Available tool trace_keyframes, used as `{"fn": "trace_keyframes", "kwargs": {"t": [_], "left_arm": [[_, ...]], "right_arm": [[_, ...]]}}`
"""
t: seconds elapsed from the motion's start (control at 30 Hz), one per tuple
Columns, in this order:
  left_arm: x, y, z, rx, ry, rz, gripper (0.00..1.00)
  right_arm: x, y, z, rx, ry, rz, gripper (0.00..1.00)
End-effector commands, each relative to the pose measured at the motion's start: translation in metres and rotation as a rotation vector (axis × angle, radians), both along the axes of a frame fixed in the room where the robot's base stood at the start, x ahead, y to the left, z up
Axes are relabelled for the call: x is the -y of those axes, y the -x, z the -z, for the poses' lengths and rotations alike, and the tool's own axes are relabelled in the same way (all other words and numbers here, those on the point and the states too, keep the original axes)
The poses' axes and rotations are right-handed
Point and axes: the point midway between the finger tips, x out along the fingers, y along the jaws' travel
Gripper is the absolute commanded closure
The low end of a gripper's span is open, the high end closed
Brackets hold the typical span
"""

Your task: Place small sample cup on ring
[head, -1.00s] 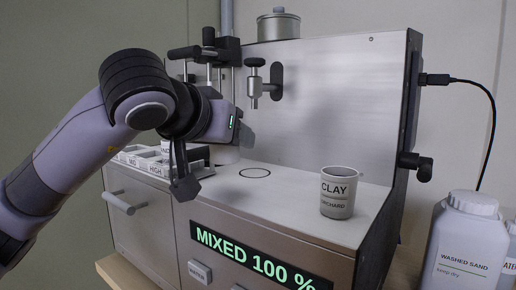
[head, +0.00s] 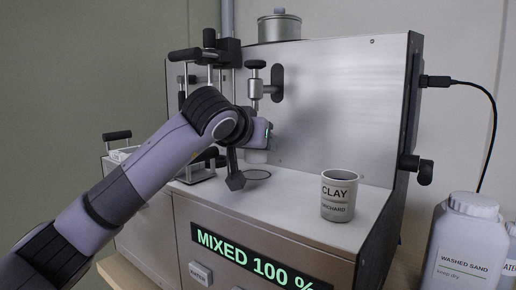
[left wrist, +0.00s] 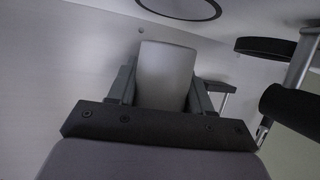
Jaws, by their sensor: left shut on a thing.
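The small sample cup is a plain pale grey cup (head: 257,156), held by my left gripper over the analyser's top, close to the ring. It fills the space between the fingers in the left wrist view (left wrist: 166,75). My left gripper (left wrist: 164,92) is shut on it. In the head view one dark finger hangs in front of the ring's left side. The ring (head: 259,174) is a thin dark circle on the pale deck; its arc also shows at the top of the left wrist view (left wrist: 180,17). Whether the cup touches the deck I cannot tell. My right gripper is not in view.
A metal tap (head: 256,85) sticks out of the back panel just above my gripper. A black-handled press stand (head: 200,172) is to the left. A grey CLAY cup (head: 339,196) stands right of the ring, with clear deck between. White bottles (head: 467,240) stand at far right.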

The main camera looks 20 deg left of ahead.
Motion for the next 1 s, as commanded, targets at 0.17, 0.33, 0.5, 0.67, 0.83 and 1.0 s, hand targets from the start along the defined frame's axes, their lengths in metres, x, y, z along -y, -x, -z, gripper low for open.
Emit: {"fn": "trace_keyframes", "kwargs": {"t": [0.17,0.33,0.5,0.67,0.83,1.0], "left_arm": [[0.0,0.0,0.007,0.002,0.001,0.0,0.79],[0.0,0.0,0.007,0.002,0.001,0.0,0.79],[0.0,0.001,0.012,0.002,0.0,0.0,0.79],[0.0,0.001,0.017,0.002,0.0,0.0,0.79],[0.0,0.001,0.022,-0.005,-0.002,0.001,0.79],[0.001,0.0,0.026,-0.012,-0.005,0.002,0.25]], "right_arm": [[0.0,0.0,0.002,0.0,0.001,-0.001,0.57],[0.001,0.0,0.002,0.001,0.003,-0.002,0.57],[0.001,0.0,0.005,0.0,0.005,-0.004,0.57],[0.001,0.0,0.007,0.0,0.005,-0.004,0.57],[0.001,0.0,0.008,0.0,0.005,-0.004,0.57],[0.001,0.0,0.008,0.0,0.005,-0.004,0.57]]}}
